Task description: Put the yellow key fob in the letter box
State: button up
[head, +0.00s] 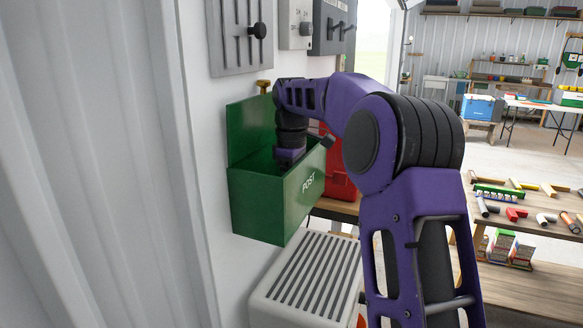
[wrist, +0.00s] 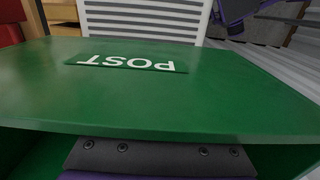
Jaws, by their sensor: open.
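The green letter box (head: 276,205), marked POST, is on the white wall with its top open and a tall back panel. In the wrist view its front wall (wrist: 200,100) fills most of the picture, with the lettering upside down. My gripper (head: 288,156) points down into the box, its lower end at and below the rim. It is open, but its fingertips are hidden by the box. Part of its body shows at the bottom of the wrist view (wrist: 160,158). I do not see the yellow key fob in either view; the box's floor is hidden.
A white slatted unit (head: 308,275) stands below the box. A red object (head: 340,178) is just behind the box to the right. Grey panels (head: 240,38) hang above it on the wall. A wooden bench (head: 530,215) with pipe fittings is at the right.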

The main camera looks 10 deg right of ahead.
notch_tip(320, 180, up, 9)
jog(key=shift+r, duration=0.2)
jog(key=shift+s+a+r, duration=0.1)
